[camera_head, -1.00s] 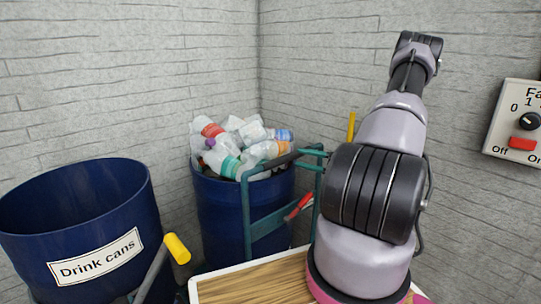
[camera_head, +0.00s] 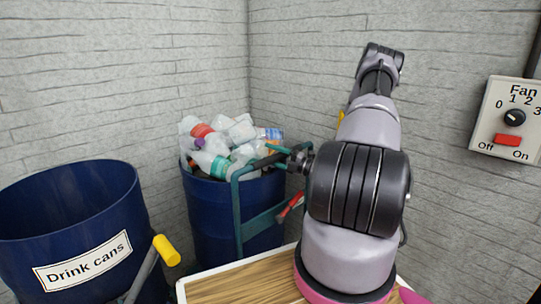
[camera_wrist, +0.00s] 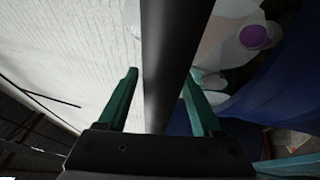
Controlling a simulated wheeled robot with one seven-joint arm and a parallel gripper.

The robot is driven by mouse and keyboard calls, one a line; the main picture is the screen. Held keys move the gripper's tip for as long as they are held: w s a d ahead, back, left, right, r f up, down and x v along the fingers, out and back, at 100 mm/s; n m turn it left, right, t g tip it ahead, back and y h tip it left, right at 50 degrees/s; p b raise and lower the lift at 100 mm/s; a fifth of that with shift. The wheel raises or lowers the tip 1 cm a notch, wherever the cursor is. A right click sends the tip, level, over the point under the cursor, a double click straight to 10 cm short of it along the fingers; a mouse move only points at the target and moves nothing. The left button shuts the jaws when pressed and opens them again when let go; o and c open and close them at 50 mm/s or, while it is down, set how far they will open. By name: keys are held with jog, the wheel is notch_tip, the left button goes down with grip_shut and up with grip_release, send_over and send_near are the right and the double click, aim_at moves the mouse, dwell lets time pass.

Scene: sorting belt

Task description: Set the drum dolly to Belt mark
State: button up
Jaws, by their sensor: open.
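The drum dolly is a teal frame (camera_head: 237,215) with a black handle bar (camera_head: 262,160) and a red lever (camera_head: 290,207). It stands in the corner at a blue drum (camera_head: 205,225) full of plastic bottles. My gripper (camera_head: 290,158) is at the right end of the handle bar, partly hidden by my arm. In the wrist view, the teal fingers of my gripper (camera_wrist: 160,85) are apart, one on each side of a dark bar (camera_wrist: 170,50). Whether they touch it I cannot tell. The Belt mark is not identifiable in view.
A blue "Drink cans" drum (camera_head: 125,205) stands at the left, with a yellow-gripped lever (camera_head: 166,250) beside it. A fan switch panel (camera_head: 508,120) is on the right wall. A wooden-topped surface (camera_head: 240,283) lies below my arm. Brick walls close the corner.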

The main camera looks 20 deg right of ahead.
jog(key=shift+w+a, duration=0.1)
jog(key=shift+w, duration=0.05)
grip_shut()
dwell(1.4)
